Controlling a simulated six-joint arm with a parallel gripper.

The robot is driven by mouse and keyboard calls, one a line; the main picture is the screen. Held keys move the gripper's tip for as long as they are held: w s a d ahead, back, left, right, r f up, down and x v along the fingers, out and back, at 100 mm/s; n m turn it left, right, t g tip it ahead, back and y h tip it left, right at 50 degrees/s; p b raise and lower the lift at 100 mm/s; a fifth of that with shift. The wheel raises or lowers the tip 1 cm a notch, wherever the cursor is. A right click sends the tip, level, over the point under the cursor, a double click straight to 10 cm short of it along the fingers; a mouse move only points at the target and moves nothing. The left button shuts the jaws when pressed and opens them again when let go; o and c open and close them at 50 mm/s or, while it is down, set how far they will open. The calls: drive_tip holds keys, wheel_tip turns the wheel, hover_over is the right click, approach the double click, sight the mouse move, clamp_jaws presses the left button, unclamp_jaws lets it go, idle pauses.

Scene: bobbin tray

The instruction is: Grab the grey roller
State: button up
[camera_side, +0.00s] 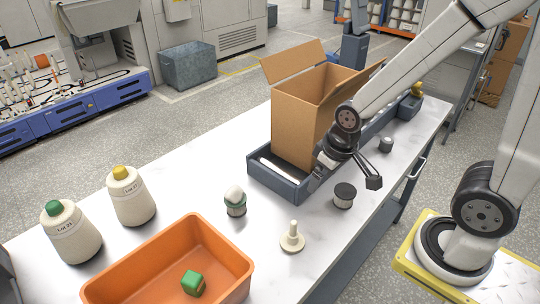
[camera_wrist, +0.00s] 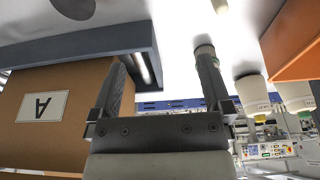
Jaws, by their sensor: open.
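A small grey cylinder (camera_side: 386,145) stands on the table to the right of my gripper. A pale roller with a dark grey top (camera_side: 344,195) stands nearer, just below my gripper in the side view. I cannot tell for sure which of the two is the grey roller. My gripper (camera_side: 350,171) is open and empty, above the table by the near right end of the dark tray. In the wrist view its two fingers (camera_wrist: 162,80) are spread with nothing held between them.
A cardboard box (camera_side: 300,120) stands in the dark tray (camera_side: 275,184) beside a white rod (camera_side: 280,170).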

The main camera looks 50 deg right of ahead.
drive_tip(key=n+g+h, duration=0.2)
drive_tip(key=n+h, duration=1.1)
drive_tip(key=n, duration=0.5)
approach(387, 140)
drive_tip(key=shift+s+d+f, duration=0.35)
drive_tip(key=shift+s+d, duration=0.2)
drive_tip(key=shift+d, duration=0.2)
drive_tip(key=shift+w+d+f+n+t, duration=0.35)
drive_tip(key=shift+d+n+t, duration=0.15)
drive_tip(key=shift+n, duration=0.2)
drive_tip(key=shift+x, duration=3.85)
drive_tip(key=shift+r, duration=0.1)
